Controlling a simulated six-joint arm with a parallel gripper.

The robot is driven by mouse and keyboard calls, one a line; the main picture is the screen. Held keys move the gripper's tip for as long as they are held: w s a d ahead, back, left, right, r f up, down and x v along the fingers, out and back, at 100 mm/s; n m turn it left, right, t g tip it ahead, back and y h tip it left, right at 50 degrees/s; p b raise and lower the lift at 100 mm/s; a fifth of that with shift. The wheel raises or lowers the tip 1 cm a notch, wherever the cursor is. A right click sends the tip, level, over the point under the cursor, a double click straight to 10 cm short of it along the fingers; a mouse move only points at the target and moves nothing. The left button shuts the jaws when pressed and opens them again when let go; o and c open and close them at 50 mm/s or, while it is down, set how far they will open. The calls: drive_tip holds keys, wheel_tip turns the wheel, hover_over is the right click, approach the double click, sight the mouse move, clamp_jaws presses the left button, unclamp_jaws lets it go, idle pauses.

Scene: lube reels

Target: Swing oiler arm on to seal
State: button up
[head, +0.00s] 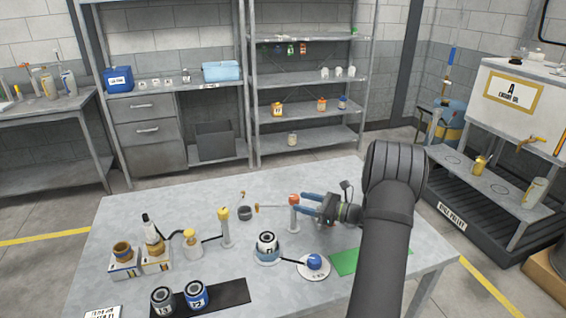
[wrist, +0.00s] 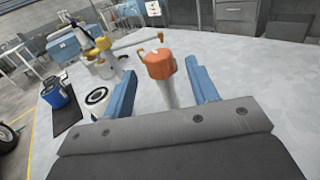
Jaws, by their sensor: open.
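A white post with an orange-red cap (head: 294,199) stands on the grey table. A thin rod (head: 272,208) with a brass-coloured end shows to its left. My gripper (head: 299,203) is open beside the post. In the wrist view the orange cap (wrist: 159,65) lies between the blue fingers of my gripper (wrist: 160,72), with gaps on both sides. A yellow-capped post (head: 223,213) stands further left; a yellow arm (wrist: 135,42) shows near it in the wrist view. A dark grey ring-like piece (head: 246,213) sits between the posts; I cannot tell whether it is the seal.
A white-and-blue reel (head: 267,244) and a blue ball-topped piece (head: 314,262) stand in front of the post. Two cans (head: 195,294) rest on a black mat (head: 235,292). A green mat (head: 343,262) lies below my arm.

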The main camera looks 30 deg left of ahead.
drive_tip(key=w+d, duration=0.1)
drive_tip(key=d, duration=1)
drive_tip(key=s+a+r+n+g+h, duration=0.2)
drive_tip(key=s+a+r+n+h, duration=0.35)
drive_tip(key=s+a+h, duration=0.45)
drive_tip(key=w+a+r+n+t+h, duration=0.1)
drive_tip(key=a+r+t+h, duration=0.25)
drive_tip(key=r, duration=0.25)
drive_tip(key=a+r+n+t+h, duration=0.1)
drive_tip(key=a+r+t+h, duration=0.15)
drive_tip(key=r+t, duration=0.35)
drive_tip(key=w+f+g, duration=0.2)
drive_tip(key=w+f, duration=0.2)
drive_tip(key=f, duration=0.5)
drive_tip(key=a+v, duration=0.1)
drive_tip(key=v, duration=0.9)
drive_tip(key=shift+s+r+h, duration=0.2)
drive_tip(key=shift+h, duration=0.2)
drive_tip(key=shift+t, duration=0.25)
